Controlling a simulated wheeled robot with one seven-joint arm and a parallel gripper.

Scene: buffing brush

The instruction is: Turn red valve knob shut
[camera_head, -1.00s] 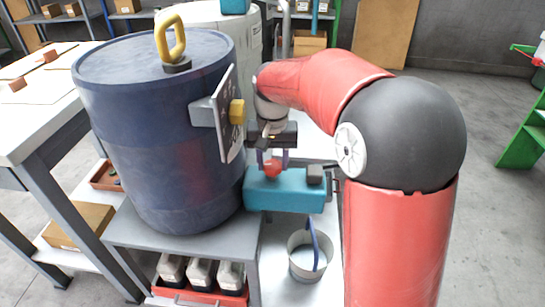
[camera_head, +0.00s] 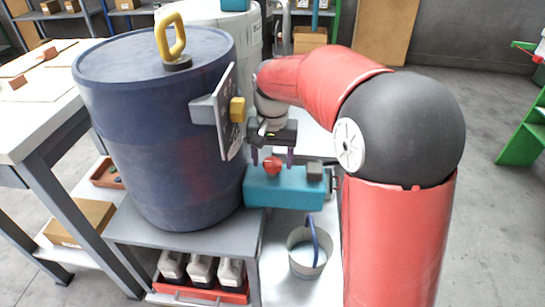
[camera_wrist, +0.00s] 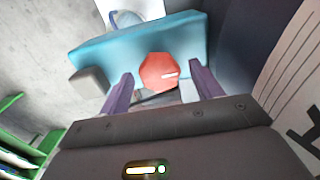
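The red valve knob (camera_head: 272,165) sits on a teal box-shaped body (camera_head: 285,188) beside the blue drum. In the wrist view the knob (camera_wrist: 158,72) is an octagon with a white mark on its right half. My gripper (camera_head: 272,156) is above the teal body, and its two purple fingers stand on either side of the knob. In the wrist view my gripper (camera_wrist: 158,80) is open, with visible gaps between each finger and the knob. Whether the fingertips reach down to the knob's height is hard to tell.
The large blue drum (camera_head: 150,130) stands close on the left, with a panel (camera_head: 229,110) and a yellow knob (camera_head: 238,109) near my wrist. A bucket (camera_head: 308,255) stands below in front.

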